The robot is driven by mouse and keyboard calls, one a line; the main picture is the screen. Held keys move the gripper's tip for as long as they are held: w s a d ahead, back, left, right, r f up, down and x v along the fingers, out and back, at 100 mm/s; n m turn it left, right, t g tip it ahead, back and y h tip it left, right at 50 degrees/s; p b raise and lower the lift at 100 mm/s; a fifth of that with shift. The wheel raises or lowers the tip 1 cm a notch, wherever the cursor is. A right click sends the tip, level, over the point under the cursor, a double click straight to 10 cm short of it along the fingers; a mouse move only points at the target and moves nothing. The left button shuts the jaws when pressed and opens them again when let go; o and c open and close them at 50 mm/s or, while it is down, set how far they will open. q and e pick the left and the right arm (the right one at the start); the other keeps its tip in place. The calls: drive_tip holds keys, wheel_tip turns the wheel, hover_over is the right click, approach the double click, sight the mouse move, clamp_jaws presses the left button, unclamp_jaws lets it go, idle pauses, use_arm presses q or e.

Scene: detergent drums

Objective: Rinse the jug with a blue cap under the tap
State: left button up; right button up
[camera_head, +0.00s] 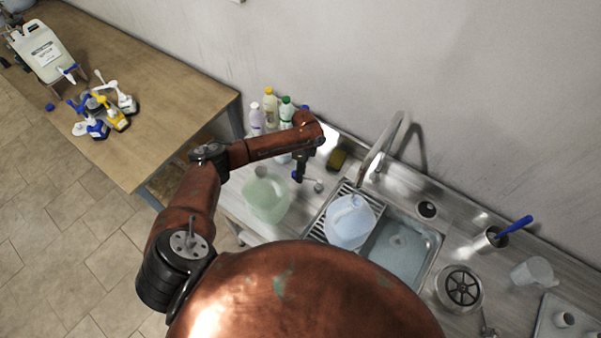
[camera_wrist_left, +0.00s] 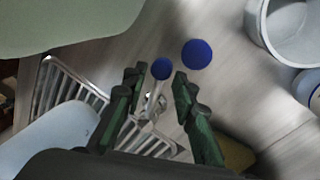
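A pale blue jug (camera_head: 350,222) stands over the ribbed drainer at the left of the sink; part of it also shows in the wrist view (camera_wrist_left: 45,145). I cannot make out a cap on it. The metal tap (camera_head: 383,150) arches behind it. My left gripper (camera_head: 301,172) points down left of the tap, above the counter. In the wrist view its two green fingers (camera_wrist_left: 160,95) are apart. A blue round knob or cap (camera_wrist_left: 162,68) on a thin metal stem shows between them; contact is not visible. A separate blue disc (camera_wrist_left: 197,53) lies beyond. My right gripper is not in view.
A translucent green jug (camera_head: 265,197) stands left of my left gripper. Several bottles (camera_head: 270,105) stand against the wall. The sink basin (camera_head: 402,250) is right of the pale blue jug. A yellow sponge-like item (camera_head: 337,159) lies near the tap. A wooden table (camera_head: 150,85) holds spray bottles.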

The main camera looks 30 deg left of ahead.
use_arm(q)
clamp_jaws()
idle(0.4)
